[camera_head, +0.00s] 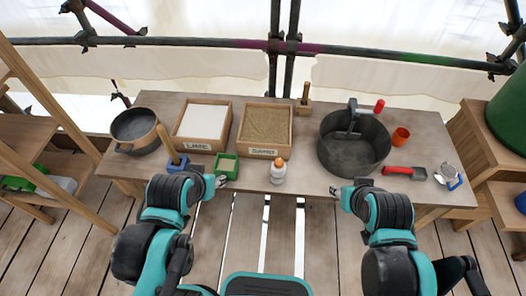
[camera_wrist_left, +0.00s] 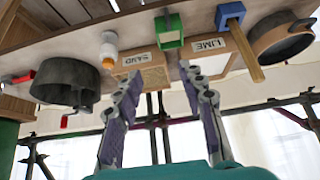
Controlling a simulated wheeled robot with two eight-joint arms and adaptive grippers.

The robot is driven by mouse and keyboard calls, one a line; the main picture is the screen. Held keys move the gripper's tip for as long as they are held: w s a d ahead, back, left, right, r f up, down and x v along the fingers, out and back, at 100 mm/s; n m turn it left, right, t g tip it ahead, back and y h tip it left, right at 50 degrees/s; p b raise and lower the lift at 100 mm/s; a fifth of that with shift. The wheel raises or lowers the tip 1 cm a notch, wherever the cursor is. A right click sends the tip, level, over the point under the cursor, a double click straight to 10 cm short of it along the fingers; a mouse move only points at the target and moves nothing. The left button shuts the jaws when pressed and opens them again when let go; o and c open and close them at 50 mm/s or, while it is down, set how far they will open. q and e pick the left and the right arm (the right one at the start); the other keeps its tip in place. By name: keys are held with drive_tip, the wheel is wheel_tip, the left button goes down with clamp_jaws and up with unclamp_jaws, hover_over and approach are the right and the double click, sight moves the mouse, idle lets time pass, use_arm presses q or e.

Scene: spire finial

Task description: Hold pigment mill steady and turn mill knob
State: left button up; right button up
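A wide dark drum (camera_head: 354,145) stands on the right half of the bench; it looks like the pigment mill. A crank arm (camera_head: 351,118) rises from it and ends in a red knob (camera_head: 379,106). The drum also shows upside down in the left wrist view (camera_wrist_left: 62,84), with the red knob (camera_wrist_left: 66,121) below it. My left gripper (camera_head: 221,182) is at the bench's front edge by the green box, well left of the drum. Its fingers (camera_wrist_left: 160,72) are spread and empty. My right gripper (camera_head: 334,191) is at the front edge, just before the drum, not touching it; its fingers are too small to read.
A black pan (camera_head: 134,127), LIME box (camera_head: 203,102) and SAND box (camera_head: 265,107) stand at left and middle. A green box (camera_head: 226,166), blue-based wooden tool (camera_head: 168,145) and orange-capped white bottle (camera_head: 278,175) are in front.

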use_arm(q)
drive_tip(key=shift+w+a+r, duration=0.1)
drive_tip(key=shift+o, duration=0.4)
drive_tip(key=shift+s+d+r, duration=0.1)
drive_tip(key=shift+s+d, duration=0.3)
drive_tip(key=shift+s, duration=0.05)
drive_tip(key=o, duration=0.5)
drive_tip(key=shift+o, duration=0.4)
drive_tip(key=shift+w+f, duration=0.2)
drive_tip(key=shift+w, duration=0.05)
drive_tip(key=n+g+h+b, duration=0.3)
drive_tip(key=n+h+b, duration=0.65)
drive_tip(key=n, duration=0.75)
approach(272, 174)
drive_tip(key=f+n+b, duration=0.1)
drive_tip(key=w+f+n+h+b, duration=0.2)
drive_tip(key=f+n, duration=0.1)
drive_tip(key=shift+d+f, duration=0.25)
drive_tip(key=shift+d, duration=0.05)
drive_tip(key=b+x, duration=0.1)
drive_tip(key=x, duration=0.7)
drive_tip(key=shift+s+r+b, duration=0.1)
drive_tip(key=shift+b, duration=0.3)
drive_tip(key=shift+x, duration=0.8)
use_arm(e)
wheel_tip(272, 174, down, 14)
drive_tip(key=shift+s+d, duration=0.2)
